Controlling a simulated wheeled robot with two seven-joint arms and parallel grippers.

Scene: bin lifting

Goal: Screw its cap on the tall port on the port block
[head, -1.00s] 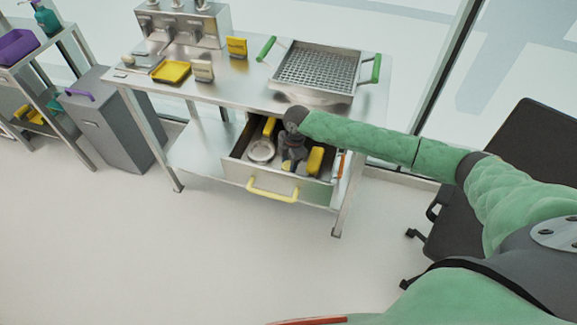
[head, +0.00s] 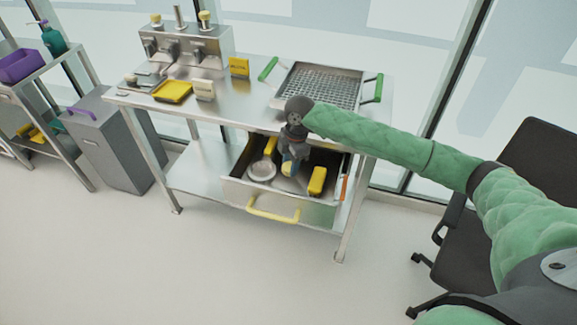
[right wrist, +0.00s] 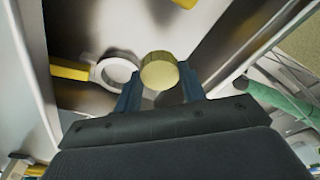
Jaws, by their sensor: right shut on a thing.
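The steel port block (head: 186,45) stands at the back left of the steel table. Its tall middle port (head: 179,17) is bare, and the ports on either side carry pale yellow caps. My right gripper (head: 289,162) points down over the open drawer (head: 240,191). It is shut on a round yellow cap (head: 287,170), which shows between the two blue fingertips in the right wrist view (right wrist: 160,71). The cap appears to be above the drawer floor. My left gripper is not in view.
The drawer also holds a white ring-shaped item (head: 261,171) and yellow blocks (head: 317,181). A black chair (head: 535,170) stands at right.

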